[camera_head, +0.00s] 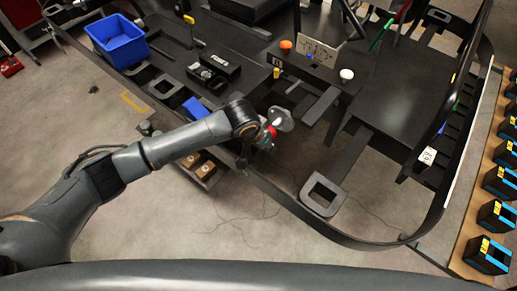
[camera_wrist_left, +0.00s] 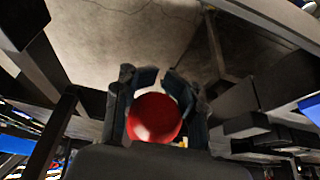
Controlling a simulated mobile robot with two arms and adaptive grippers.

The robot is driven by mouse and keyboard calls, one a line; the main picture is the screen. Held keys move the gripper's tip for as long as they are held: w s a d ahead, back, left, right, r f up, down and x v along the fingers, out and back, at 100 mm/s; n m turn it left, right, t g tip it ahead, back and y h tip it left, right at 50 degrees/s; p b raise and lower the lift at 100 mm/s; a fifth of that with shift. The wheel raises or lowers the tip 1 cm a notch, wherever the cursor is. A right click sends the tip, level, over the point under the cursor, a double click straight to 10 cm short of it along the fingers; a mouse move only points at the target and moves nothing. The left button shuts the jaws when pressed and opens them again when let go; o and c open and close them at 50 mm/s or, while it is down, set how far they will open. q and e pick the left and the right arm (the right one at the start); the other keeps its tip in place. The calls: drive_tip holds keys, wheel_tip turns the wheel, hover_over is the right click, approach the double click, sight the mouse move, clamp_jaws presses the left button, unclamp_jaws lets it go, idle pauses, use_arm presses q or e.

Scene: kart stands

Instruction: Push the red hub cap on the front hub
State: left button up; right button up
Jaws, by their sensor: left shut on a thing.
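The red hub cap (camera_wrist_left: 154,119) is round and glossy and sits between the two dark fingers of my left gripper (camera_wrist_left: 153,100) in the left wrist view. The gripper is shut on it. In the head view my left gripper (camera_head: 266,137) is at the end of my grey arm, past the kart's near side, and a bit of red cap (camera_head: 271,131) shows there. A pale grey disc (camera_head: 281,119) shows right beside the gripper; I cannot tell whether it is the front hub or whether the cap touches it. My right gripper is not in view.
A dark curved rail (camera_head: 335,236) runs around the near side of the black stands. A blue bin (camera_head: 118,42) and an open black case (camera_head: 220,65) stand on the left bench. Several black-and-blue boxes (camera_head: 487,254) line a wooden shelf at the right. Open floor lies below the rail.

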use_arm(q)
drive_tip(key=shift+w+d, duration=0.25)
drive_tip(key=shift+w, duration=0.1)
drive_tip(key=shift+r, duration=0.1)
idle(0.5)
drive_tip(key=shift+p, duration=0.35)
drive_tip(key=shift+p, duration=0.75)
idle(0.9)
drive_tip(key=shift+w+d+b, duration=0.4)
drive_tip(key=shift+w+d, duration=0.15)
drive_tip(key=shift+w, duration=0.2)
drive_tip(key=shift+w+d+b, duration=0.35)
drive_tip(key=shift+w+d, duration=0.2)
drive_tip(key=shift+w, duration=0.2)
drive_tip(key=o, duration=1.2)
drive_tip(key=shift+r, duration=0.1)
